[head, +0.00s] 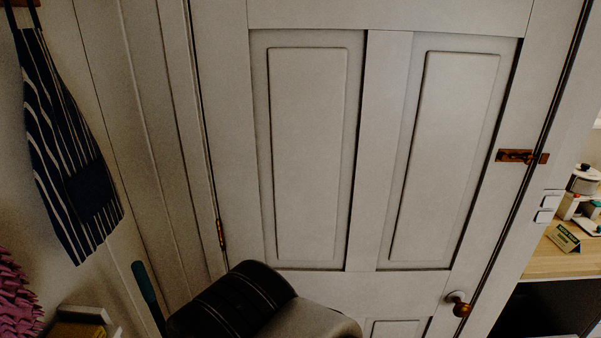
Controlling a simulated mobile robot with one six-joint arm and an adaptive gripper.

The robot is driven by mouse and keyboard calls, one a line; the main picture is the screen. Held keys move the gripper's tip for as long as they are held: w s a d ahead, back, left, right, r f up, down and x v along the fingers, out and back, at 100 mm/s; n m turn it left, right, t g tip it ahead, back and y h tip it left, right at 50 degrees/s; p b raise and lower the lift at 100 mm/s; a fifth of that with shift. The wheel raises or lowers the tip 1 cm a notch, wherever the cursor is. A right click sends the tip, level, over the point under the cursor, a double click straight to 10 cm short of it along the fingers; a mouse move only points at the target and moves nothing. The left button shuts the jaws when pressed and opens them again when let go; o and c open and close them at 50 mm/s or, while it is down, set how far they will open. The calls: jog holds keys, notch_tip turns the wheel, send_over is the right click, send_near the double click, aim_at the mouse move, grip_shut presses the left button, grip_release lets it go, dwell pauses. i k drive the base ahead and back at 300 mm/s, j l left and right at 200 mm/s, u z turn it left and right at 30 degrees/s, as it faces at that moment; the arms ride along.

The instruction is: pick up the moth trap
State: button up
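A small tent-shaped card with a dark green panel, which looks like the moth trap (565,238), stands on a wooden counter (549,264) at the far right. Its lettering is too small to read. My gripper is not in view. Only a black and grey part of my own arm shows at the bottom, in front of the door and well to the left of the card.
A closed white panelled door (310,150) fills the middle, with a brass latch (517,157) and a round knob (461,306). A pot (583,180) and other small items stand behind the card. A striped apron (70,155) hangs at left.

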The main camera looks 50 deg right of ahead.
aim_at(566, 242)
jog(key=z, duration=3.5)
jog(key=i+l+u, duration=0.3)
jog(key=i+l, duration=0.8)
jog(key=i, duration=0.25)
jog(key=i+l+u, duration=0.35)
jog(key=i+l, duration=0.85)
jog(key=l, duration=0.15)
